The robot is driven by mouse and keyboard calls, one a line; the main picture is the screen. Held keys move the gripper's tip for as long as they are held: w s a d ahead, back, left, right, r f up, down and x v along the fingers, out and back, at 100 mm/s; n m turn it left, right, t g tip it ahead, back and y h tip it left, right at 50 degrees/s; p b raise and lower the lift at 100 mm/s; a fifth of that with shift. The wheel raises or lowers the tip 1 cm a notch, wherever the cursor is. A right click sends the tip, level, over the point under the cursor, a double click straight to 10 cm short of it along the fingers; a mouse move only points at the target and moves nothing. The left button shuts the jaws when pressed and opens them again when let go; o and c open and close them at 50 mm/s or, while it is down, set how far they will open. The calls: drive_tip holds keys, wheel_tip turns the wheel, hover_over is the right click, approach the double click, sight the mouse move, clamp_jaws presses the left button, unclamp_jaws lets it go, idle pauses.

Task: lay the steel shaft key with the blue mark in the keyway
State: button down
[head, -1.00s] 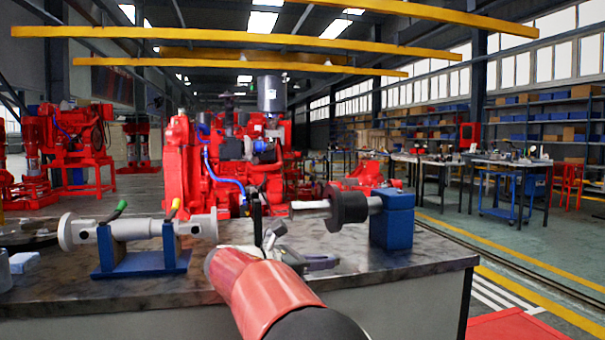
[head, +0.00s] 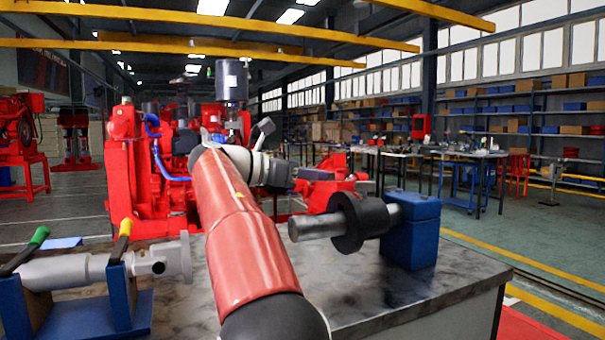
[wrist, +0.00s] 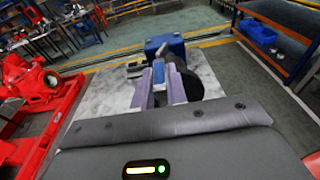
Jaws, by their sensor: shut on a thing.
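My gripper (wrist: 159,90) is shut on the steel shaft key (wrist: 158,73), whose blue mark shows between the fingers in the wrist view. In the head view my gripper (head: 278,172) is raised behind the shaft's free end, and the key cannot be made out there. The grey steel shaft (head: 312,228) lies level, with a black collar (head: 350,224) around it and its right end in a blue block (head: 411,232). The block also shows in the wrist view (wrist: 166,44), beyond the key. I cannot make out the keyway in either view.
A grey cylindrical part (head: 70,271) rests in a blue cradle (head: 125,300) with green and yellow handles at left. The bench top (head: 385,290) is clear in front of the shaft. A red engine (head: 130,180) stands behind the bench.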

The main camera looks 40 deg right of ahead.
sight(310, 217)
drive_tip(key=shift+s+a, duration=0.1)
drive_tip(key=shift+a, duration=0.05)
drive_tip(key=shift+f+b, duration=1.8)
drive_tip(key=shift+f, duration=1.1)
drive_tip(key=shift+p, duration=1.35)
drive_tip(key=shift+f, duration=0.3)
drive_tip(key=shift+p, duration=0.3)
drive_tip(key=shift+w+a+f, duration=0.1)
drive_tip(key=shift+w+f, duration=0.1)
idle(2.8)
